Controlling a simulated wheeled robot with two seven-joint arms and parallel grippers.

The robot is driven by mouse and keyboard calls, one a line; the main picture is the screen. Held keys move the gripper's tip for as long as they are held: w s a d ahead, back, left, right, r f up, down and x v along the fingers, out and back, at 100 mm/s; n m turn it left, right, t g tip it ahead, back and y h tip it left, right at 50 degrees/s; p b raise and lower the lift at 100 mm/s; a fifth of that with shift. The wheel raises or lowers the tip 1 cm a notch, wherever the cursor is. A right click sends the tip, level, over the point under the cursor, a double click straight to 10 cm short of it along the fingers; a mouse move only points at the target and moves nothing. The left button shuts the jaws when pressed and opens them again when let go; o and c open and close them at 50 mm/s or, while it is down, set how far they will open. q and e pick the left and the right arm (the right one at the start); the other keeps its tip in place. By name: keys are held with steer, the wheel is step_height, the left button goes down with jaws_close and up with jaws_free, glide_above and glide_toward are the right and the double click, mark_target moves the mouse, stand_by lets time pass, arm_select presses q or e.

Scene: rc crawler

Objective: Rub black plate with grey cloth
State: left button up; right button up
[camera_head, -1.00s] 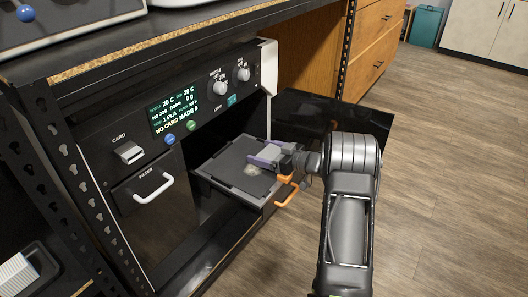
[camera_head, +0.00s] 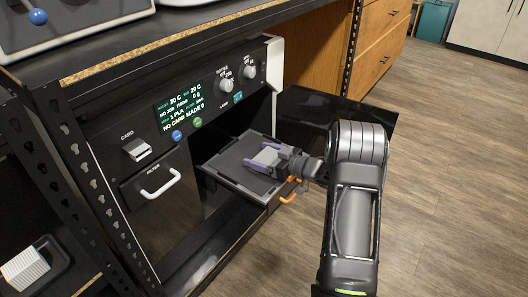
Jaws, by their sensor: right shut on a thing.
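The black plate (camera_head: 239,153) lies flat in a pulled-out tray with an orange handle (camera_head: 290,192), inside the open lower bay of the machine. My right gripper (camera_head: 264,158) reaches in from the right, low over the right part of the plate. Its purple fingers are shut on the grey cloth (camera_head: 267,157), which is small and mostly hidden between them. Whether the cloth touches the plate is hard to tell. The bare part of the plate looks clean. The part under the gripper is hidden. My left gripper is not in view.
The machine's dark door (camera_head: 335,110) stands open behind my right arm. A control panel (camera_head: 187,110) with knobs and a white filter handle (camera_head: 161,184) are to the left. A shelf post (camera_head: 85,180) stands at left. Floor at right is clear.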

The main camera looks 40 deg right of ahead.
mark_target(253, 159)
steer(key=shift+s+a+f, duration=0.1)
steer(key=shift+s+a, duration=0.05)
steer(key=shift+a, duration=0.45)
steer(key=shift+s+a+f, duration=0.1)
steer(key=shift+s+a, duration=0.05)
steer(key=shift+a, duration=0.4)
steer(key=shift+r+p, duration=0.1)
steer(key=shift+p, duration=0.2)
steer(key=shift+s+a+r, duration=0.15)
steer(key=shift+s+a, duration=0.05)
steer(key=shift+a, duration=0.4)
steer(key=shift+s+a+p, duration=0.25)
steer(key=shift+a+p, duration=0.2)
steer(key=shift+a, duration=0.4)
step_height(253, 159, up, 6)
steer(key=p, duration=0.5)
steer(key=shift+r, duration=0.1)
